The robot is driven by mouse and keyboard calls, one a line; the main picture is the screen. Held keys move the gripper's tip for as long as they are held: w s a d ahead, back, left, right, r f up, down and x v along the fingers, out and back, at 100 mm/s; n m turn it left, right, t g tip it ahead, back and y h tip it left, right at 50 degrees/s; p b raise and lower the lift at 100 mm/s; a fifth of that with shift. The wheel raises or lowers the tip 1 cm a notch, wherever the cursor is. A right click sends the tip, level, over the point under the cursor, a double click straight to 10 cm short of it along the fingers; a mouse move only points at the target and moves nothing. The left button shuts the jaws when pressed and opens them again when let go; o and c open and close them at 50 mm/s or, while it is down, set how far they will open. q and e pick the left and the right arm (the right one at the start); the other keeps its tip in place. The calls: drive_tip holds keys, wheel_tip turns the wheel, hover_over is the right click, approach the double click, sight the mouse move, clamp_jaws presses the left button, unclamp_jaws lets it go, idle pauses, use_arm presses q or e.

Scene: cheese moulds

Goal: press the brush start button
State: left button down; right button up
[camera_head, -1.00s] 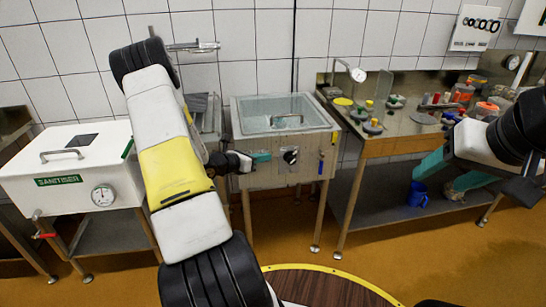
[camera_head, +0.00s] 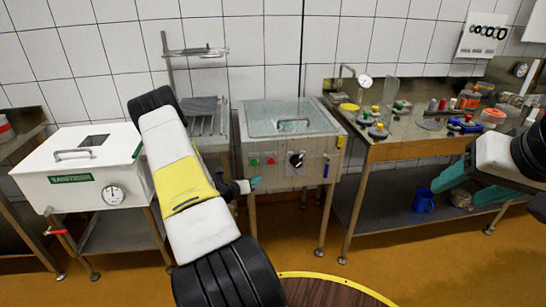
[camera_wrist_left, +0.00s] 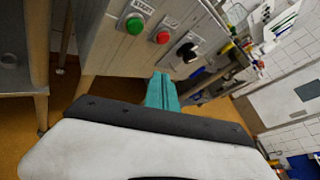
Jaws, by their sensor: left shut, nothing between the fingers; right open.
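The brush machine is a steel basin with a front panel (camera_head: 318,170). On the panel are a green button (camera_head: 254,162), a red button (camera_head: 271,160) and a black knob (camera_head: 296,159). In the left wrist view the green button (camera_wrist_left: 135,24) has a label reading START; the red button (camera_wrist_left: 163,37) sits beside it. My left gripper (camera_head: 255,181) is shut and empty, just below the green button in the head view. Its teal fingers (camera_wrist_left: 162,92) appear apart from both buttons in the wrist view. My right gripper (camera_head: 457,194) is open and empty at the right.
A white sanitizer box (camera_head: 85,165) with a gauge stands at the left. A steel bench (camera_head: 400,145) at the right holds several small parts and jars. A blue mug (camera_head: 423,201) is on its lower shelf. A round table edge (camera_head: 330,277) is at the bottom.

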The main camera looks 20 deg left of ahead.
use_arm(q)
drive_tip(key=w+a, duration=0.4)
drive_tip(key=w, duration=0.2)
drive_tip(key=shift+w, duration=0.35)
drive_tip(key=shift+w+a, duration=0.1)
idle(1.8)
drive_tip(key=shift+w+a, duration=0.15)
drive_tip(key=shift+w, duration=0.1)
drive_tip(key=shift+w+a, duration=0.25)
drive_tip(key=shift+w, duration=0.15)
idle(0.9)
drive_tip(key=shift+s+d, duration=0.5)
drive_tip(key=shift+s, duration=0.25)
drive_tip(key=s+d, duration=0.1)
drive_tip(key=s, duration=0.2)
drive_tip(key=s+d, duration=0.1)
drive_tip(key=shift+s+d, duration=0.15)
drive_tip(key=shift+d, duration=0.15)
